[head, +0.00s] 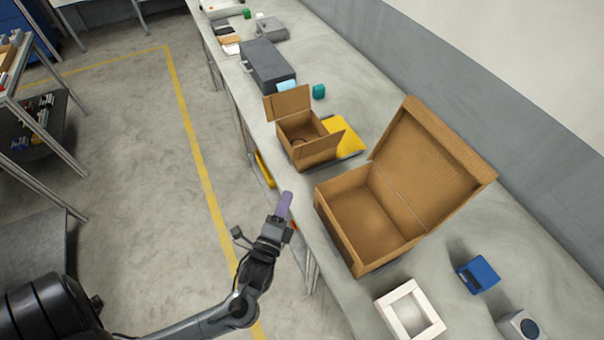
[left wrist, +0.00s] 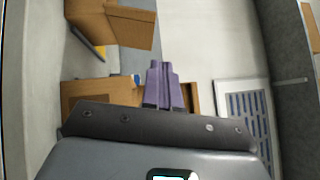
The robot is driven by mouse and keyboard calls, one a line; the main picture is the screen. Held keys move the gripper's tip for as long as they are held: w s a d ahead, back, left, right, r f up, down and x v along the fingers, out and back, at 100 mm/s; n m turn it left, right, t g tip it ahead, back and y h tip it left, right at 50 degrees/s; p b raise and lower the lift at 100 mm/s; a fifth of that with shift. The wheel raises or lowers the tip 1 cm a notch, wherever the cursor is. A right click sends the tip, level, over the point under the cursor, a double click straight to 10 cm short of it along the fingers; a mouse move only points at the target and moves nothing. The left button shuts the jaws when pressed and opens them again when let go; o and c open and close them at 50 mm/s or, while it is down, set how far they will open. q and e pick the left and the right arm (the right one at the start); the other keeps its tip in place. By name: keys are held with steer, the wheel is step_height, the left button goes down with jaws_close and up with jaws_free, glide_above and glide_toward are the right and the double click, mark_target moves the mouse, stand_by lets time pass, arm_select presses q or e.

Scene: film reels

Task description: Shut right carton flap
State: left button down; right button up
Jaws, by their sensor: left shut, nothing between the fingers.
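A small brown carton (head: 298,130) stands open on the bench, its inside showing. One flap (head: 287,103) stands up at its far left side. The other flap (head: 320,149) stands out at its near right side. My left gripper (head: 285,203), with purple fingers, is shut and empty near the bench's left edge, in front of the small carton and apart from it. In the left wrist view the closed fingers (left wrist: 165,86) show with cardboard (left wrist: 118,24) at upper left and more cardboard behind them. Which carton each piece belongs to is unclear. My right gripper is out of view.
A larger brown box (head: 345,210) stands to the right, its lid (head: 435,160) raised. A yellow item (head: 343,137) lies behind the small carton. A grey case (head: 268,64) stands farther back. A white frame (head: 410,312) and blue device (head: 478,274) are nearer.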

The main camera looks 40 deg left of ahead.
arm_select(q)
step_height(320, 180, down, 2)
steer(key=b, duration=0.2)
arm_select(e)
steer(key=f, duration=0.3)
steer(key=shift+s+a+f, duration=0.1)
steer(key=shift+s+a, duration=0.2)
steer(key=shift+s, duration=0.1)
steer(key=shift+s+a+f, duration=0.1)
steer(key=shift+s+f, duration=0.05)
arm_select(q)
glide_toward(297, 148)
steer(key=w+d, duration=0.1)
steer(key=w, duration=0.3)
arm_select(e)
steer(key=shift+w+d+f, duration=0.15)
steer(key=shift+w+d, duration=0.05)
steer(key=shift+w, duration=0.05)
arm_select(q)
steer(key=shift+w+a, duration=0.25)
steer(key=shift+a, duration=0.3)
steer(key=shift+w+a, duration=0.3)
steer(key=shift+a, duration=0.3)
steer(key=shift+w+a+r, duration=0.15)
steer(key=shift+w+a, duration=0.05)
steer(key=shift+a, duration=0.25)
steer(key=shift+r, duration=0.1)
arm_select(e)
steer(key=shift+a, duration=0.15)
